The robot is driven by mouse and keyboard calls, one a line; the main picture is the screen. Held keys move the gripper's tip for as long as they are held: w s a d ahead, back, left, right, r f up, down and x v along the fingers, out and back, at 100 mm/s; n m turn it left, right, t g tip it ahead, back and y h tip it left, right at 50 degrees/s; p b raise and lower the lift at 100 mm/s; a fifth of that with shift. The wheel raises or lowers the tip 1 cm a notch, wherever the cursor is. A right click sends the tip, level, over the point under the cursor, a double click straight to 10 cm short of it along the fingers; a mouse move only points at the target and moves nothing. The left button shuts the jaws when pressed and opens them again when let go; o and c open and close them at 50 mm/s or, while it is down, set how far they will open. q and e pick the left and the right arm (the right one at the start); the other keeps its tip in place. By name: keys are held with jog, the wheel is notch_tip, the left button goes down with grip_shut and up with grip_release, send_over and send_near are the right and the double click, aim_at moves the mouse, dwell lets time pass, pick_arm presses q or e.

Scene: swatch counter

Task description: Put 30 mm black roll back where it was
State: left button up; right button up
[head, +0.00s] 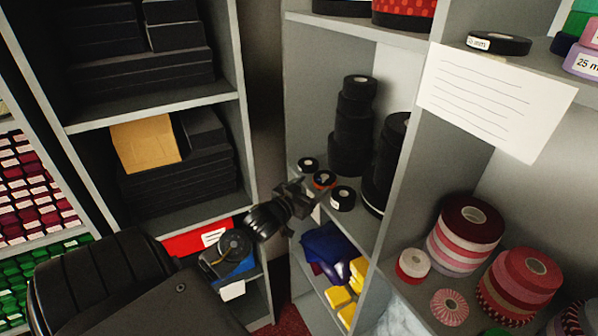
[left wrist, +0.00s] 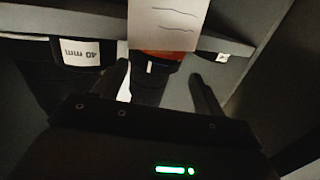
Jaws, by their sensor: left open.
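Three small black rolls stand in a row near the front of the middle shelf: a rear one (head: 308,163), a middle one with an orange-red top (head: 324,179), and a front one (head: 343,198). No 30 mm label is readable, so I cannot tell which is the 30 mm roll. In the left wrist view a black roll labelled 40 mm (left wrist: 78,52) is on the left. The orange-red topped roll (left wrist: 160,57) shows between my fingers, partly behind a card. My left gripper (head: 302,198) is open at the shelf edge; it also shows in the wrist view (left wrist: 160,74). My right gripper is out of view.
Tall stacks of black rolls (head: 352,130) stand behind the small rolls. A white card (left wrist: 168,24) hangs at the shelf edge. Another black roll (head: 498,43) lies on the upper right shelf. Pink rolls (head: 467,232) fill the right shelf. Dividers flank the bay.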

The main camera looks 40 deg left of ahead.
pick_arm(q)
jog(key=s+b, duration=0.1)
jog(key=s, duration=0.5)
jog(key=shift+s+d+r, duration=0.15)
jog(key=shift+d+r, duration=0.05)
jog(key=shift+d, duration=0.1)
notch_tip(320, 180, down, 23)
jog(key=s+a+g, duration=0.1)
jog(key=s+g, duration=0.1)
jog(key=g, duration=0.3)
jog(key=s+d+f+g, duration=0.2)
jog(key=s+f, duration=0.2)
jog(key=f, duration=0.4)
jog(key=s+d+f+g, duration=0.1)
jog(key=s+f, duration=0.2)
jog(key=f, duration=0.5)
jog(key=s+d+f+m+g, duration=0.1)
jog(key=s+d+f, duration=0.4)
jog(key=s, duration=0.5)
jog(key=s+d+f+m+g+h, duration=0.1)
jog(key=s+d+f+g, duration=0.3)
jog(key=s+f, duration=0.5)
jog(key=s+d+f+m+g, duration=0.1)
jog(key=s+d+f+g, duration=0.2)
jog(key=s, duration=1)
notch_tip(320, 180, down, 5)
jog(key=d, duration=0.2)
jog(key=shift+d+m+h, duration=0.3)
jog(key=shift+d+h, duration=0.1)
jog(key=shift+f, duration=0.2)
